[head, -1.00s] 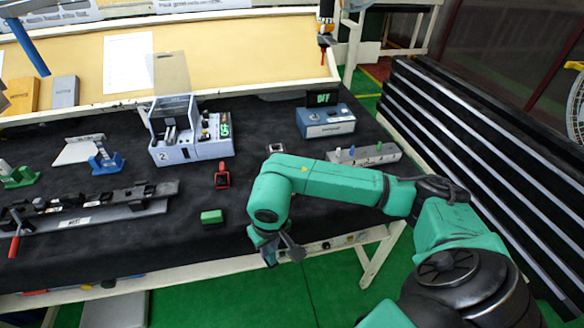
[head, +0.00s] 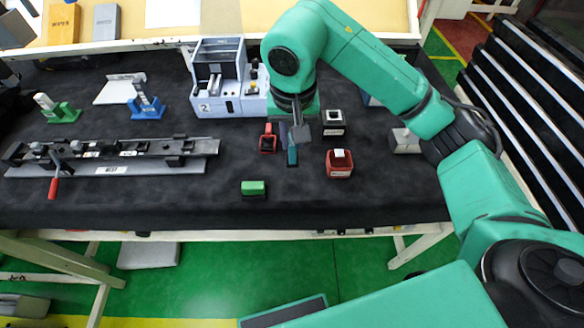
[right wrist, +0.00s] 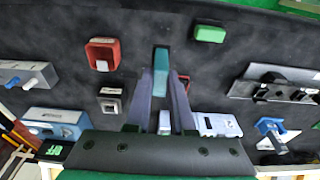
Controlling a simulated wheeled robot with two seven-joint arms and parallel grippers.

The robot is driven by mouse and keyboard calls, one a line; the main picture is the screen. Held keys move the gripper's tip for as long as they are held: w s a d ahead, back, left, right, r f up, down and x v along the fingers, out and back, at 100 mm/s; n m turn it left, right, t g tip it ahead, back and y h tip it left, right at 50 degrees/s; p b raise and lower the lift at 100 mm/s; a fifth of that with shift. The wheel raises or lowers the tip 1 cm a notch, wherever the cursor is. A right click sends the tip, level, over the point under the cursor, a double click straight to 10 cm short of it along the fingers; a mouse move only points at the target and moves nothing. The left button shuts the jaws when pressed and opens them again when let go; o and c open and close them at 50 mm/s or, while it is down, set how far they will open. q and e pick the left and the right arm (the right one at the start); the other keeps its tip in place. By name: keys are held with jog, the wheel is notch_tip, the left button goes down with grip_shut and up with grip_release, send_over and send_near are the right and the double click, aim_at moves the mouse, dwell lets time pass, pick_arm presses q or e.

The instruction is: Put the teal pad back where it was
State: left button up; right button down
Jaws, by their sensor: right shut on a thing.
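My right gripper (head: 291,142) is over the black table top, fingers pointing down, shut on the teal pad (head: 292,157). In the right wrist view the teal pad (right wrist: 161,62) sticks out upright between the two grey fingers (right wrist: 160,85). Whether it touches the table is unclear. A red open box (head: 340,170) with a white piece inside stands to its right, and a dark box (head: 334,128) with a white square top stands behind that. A small red frame-like part (head: 268,143) is just left of the gripper. My left gripper is out of view.
A green block (head: 253,187) lies near the front edge. A long rail fixture (head: 110,168) and green (head: 60,113) and blue (head: 147,110) stands are on the left. The front right of the table is clear.

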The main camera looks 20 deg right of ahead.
jog(key=f+p, duration=0.2)
jog(key=f, duration=0.8)
jog(key=shift+w, duration=0.2)
jog(key=shift+w+f, duration=0.1)
jog(key=shift+f, duration=0.15)
jog(key=c, duration=0.8)
grip_release()
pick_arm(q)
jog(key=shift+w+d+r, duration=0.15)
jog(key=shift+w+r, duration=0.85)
